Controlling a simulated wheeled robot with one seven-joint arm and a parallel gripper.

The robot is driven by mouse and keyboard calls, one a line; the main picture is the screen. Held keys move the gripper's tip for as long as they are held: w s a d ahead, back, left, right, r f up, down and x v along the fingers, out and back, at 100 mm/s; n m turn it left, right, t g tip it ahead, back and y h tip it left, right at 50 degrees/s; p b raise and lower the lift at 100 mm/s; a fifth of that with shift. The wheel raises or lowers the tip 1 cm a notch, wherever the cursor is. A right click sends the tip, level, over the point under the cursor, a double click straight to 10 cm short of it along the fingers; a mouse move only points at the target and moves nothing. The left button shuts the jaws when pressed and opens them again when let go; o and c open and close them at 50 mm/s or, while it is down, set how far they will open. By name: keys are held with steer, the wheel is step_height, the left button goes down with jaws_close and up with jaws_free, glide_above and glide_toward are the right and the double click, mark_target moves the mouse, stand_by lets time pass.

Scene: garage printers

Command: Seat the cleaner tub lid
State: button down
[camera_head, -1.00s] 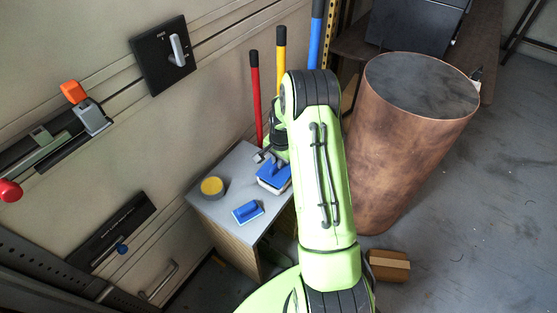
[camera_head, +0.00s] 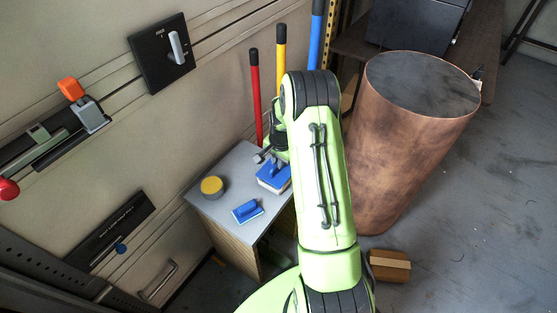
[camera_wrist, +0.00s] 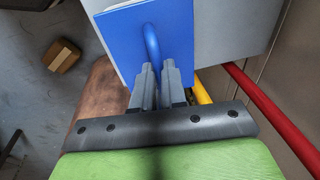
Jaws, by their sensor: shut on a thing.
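The blue lid (camera_head: 274,176) with its loop handle is at the back right of the grey-topped cabinet, partly hidden by my arm. The pale cleaner tub (camera_head: 277,189) shows under it as a light band. In the wrist view the lid (camera_wrist: 172,62) is a flat blue plate, and my gripper (camera_wrist: 157,72) is shut on its blue handle (camera_wrist: 152,42). A thin pale edge shows beyond the lid there. I cannot tell whether the lid touches the tub rim all round.
A blue block with a handle (camera_head: 247,211) and a round yellow-topped tin (camera_head: 212,186) stand on the cabinet top (camera_head: 228,181). Red (camera_head: 256,98), yellow (camera_head: 282,70) and blue poles rise behind. A large copper-coloured drum (camera_head: 408,140) stands at right, a cardboard box (camera_head: 389,266) on the floor.

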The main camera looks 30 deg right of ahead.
mark_target(281, 175)
steer(key=shift+f+b, duration=0.55)
steer(key=shift+f, duration=0.2)
steer(key=c, duration=1.1)
jaws_free()
steer(key=shift+r, duration=0.1)
step_height(281, 175, up, 15)
steer(key=s+p, duration=0.2)
steer(key=p, duration=0.3)
steer(key=shift+s+a+r, duration=0.2)
steer(key=shift+s+a, duration=0.1)
steer(key=shift+s, duration=0.05)
